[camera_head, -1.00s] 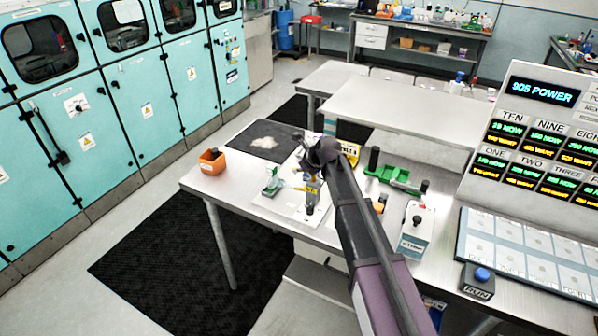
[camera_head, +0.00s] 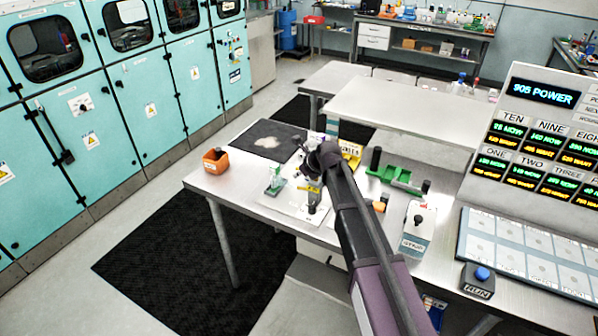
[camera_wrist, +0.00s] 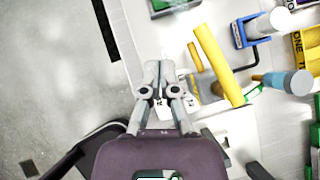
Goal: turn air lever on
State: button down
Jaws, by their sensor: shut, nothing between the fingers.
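A long yellow bar (camera_wrist: 217,62), like a lever handle, slants across the wrist view just right of my gripper (camera_wrist: 157,72). I cannot read a label naming it as the air lever. A thinner yellow piece (camera_wrist: 194,57) lies beside it. My gripper's fingers are together and empty, apart from the bar in the picture. In the head view my gripper (camera_head: 313,172) points down over a small fixture on the white plate (camera_head: 290,207). Yellow parts (camera_head: 309,188) show just below it. The arm hides part of the fixture.
A blue bracket with a grey cylinder (camera_wrist: 247,32) and a blue-grey cylinder (camera_wrist: 296,82) stand to the right in the wrist view. A console (camera_head: 540,140) stands at right.

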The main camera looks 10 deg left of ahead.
jog(key=s+r+p, duration=0.7)
jog(key=shift+r+p, duration=0.3)
jog(key=shift+r, duration=0.1)
jog(key=shift+d, duration=0.1)
dwell(0.5)
jog(key=s+d+f+n+g+h+b, duration=0.1)
jog(key=s+d+f+n+h+b, duration=0.1)
jog(key=d+n, duration=0.6)
jog(key=s+d+f+n+g+h+b, duration=0.1)
jog(key=s+d+f+n+b, duration=0.3)
jog(key=d, duration=1.3)
jog(key=s+d+f+n+g+h+b, duration=0.1)
jog(key=s+d+f+n+h+b, duration=0.2)
jog(key=s+d+f+n, duration=0.4)
jog(key=s+d+n, duration=0.3)
jog(key=d+n, duration=0.1)
jog(key=d, duration=0.1)
jog(key=shift+s+d+f+n+g+h+b, duration=0.3)
jog(key=shift+s+f+n+g+h, duration=0.05)
jog(key=shift+f+n+g+h, duration=0.05)
